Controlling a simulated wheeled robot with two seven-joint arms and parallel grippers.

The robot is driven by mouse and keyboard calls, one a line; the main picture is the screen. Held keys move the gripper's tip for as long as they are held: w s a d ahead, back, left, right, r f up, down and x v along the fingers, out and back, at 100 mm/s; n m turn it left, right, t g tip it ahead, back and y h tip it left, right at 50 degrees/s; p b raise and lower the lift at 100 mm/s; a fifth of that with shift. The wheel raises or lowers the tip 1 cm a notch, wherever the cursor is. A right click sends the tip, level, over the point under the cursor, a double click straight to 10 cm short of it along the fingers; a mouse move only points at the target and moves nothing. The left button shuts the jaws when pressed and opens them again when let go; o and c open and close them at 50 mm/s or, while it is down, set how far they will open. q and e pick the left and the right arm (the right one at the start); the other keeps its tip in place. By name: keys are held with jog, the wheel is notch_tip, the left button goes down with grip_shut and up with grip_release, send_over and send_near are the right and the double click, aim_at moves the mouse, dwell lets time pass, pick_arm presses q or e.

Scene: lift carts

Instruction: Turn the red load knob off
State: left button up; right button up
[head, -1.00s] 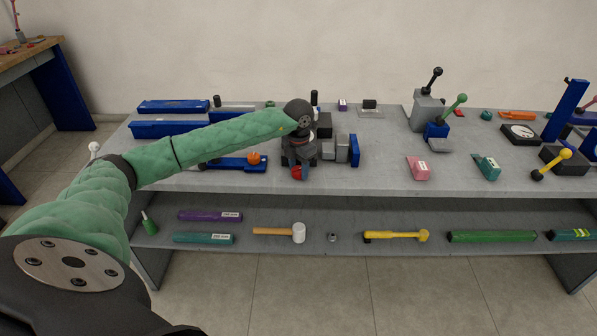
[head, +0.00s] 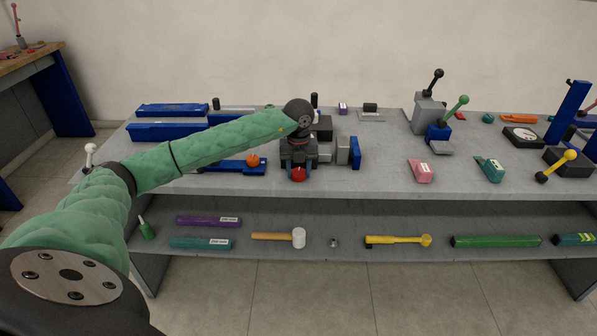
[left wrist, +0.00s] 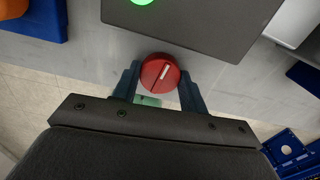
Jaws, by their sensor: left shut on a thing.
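The red load knob (head: 298,174) is a round red dial at the front of a dark box, near the front edge of the workbench. In the left wrist view the knob (left wrist: 160,73) shows a pale line across its face, slanting up to the right. My left gripper (head: 299,170) reaches down over it, with one blue finger on each side. In the left wrist view the fingers of my left gripper (left wrist: 160,82) are shut on the knob. A green light (left wrist: 142,1) glows on the dark box (left wrist: 195,22) beside it. My right gripper is not in view.
Grey blocks and a blue plate (head: 355,153) stand just right of the knob. Blue trays (head: 172,109) lie behind my left arm. Levers with black and green (head: 463,99) balls stand further right. The lower shelf (head: 345,229) holds a mallet and several tubes.

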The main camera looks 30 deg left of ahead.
aim_at(299, 171)
pick_arm(q)
jog(key=shift+r+n, duration=0.1)
jog(key=shift+n, duration=0.6)
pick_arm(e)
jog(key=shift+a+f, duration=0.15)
pick_arm(q)
jog(key=shift+a, duration=0.1)
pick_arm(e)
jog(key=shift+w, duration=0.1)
pick_arm(q)
jog(key=o, duration=1)
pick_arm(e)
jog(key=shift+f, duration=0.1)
pick_arm(q)
jog(key=shift+r, duration=0.5)
notch_tip(299, 171, up, 7)
jog(key=shift+f+b, duration=0.15)
jog(key=shift+b, duration=0.55)
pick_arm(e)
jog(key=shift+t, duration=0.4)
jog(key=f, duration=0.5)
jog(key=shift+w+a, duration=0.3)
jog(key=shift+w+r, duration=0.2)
